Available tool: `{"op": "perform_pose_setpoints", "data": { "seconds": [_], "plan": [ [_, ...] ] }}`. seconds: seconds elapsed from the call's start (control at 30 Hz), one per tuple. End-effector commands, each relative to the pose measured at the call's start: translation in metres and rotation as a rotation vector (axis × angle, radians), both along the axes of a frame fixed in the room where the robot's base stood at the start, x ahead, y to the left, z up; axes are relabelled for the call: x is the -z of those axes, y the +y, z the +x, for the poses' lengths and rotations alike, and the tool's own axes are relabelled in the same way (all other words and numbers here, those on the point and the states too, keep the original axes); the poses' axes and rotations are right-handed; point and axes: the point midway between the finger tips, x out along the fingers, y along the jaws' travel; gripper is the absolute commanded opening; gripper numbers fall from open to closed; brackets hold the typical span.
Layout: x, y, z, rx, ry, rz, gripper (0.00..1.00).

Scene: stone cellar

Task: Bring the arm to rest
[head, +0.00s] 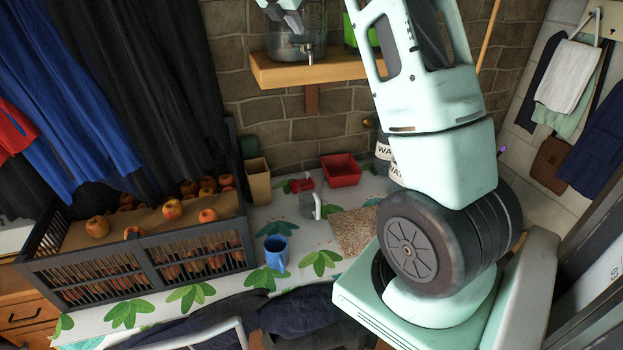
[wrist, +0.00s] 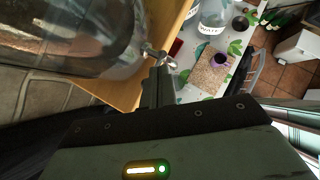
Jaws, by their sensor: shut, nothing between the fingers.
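My gripper (wrist: 160,78) shows in the wrist view with its narrow fingers together and nothing between them. Its tips are close in the picture to a silver tap-like piece by a large glass jar (wrist: 70,35); I cannot tell whether they touch. In the head view my arm (head: 430,95) rises on the right and runs out of the top edge. The jar (head: 300,45) stands on a wooden shelf (head: 310,69) there. Pale metallic parts at the top edge overlap the jar, and I cannot tell clearly what they are.
Below the shelf is a leaf-patterned table with a blue mug (head: 276,251), a red bin (head: 341,171), a cork mat (head: 354,232) and a dark crate of fruit (head: 140,262). Cloths (head: 568,77) hang on the right wall. Dark and blue curtains hang at left.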

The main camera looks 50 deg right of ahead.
Motion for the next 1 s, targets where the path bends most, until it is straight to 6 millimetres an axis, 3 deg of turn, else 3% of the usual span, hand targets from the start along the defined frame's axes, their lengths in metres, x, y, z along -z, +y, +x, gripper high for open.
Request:
{"op": "perform_pose_setpoints", "data": {
  "seconds": [0.03,0.17,0.77,0.87,0.97,1.0],
  "plan": [
    [-0.01,0.0,-0.001,0.001,-0.001,0.0,0.0],
    [-0.02,0.001,-0.002,0.001,0.0,0.001,0.0],
    [-0.018,0.002,-0.001,-0.004,0.005,0.001,0.0],
    [-0.016,0.01,0.006,-0.086,0.021,-0.038,0.0],
    [-0.013,0.037,0.027,-0.31,0.073,-0.149,0.0],
    [-0.012,0.055,0.039,-0.442,0.104,-0.213,0.0]
  ]
}}
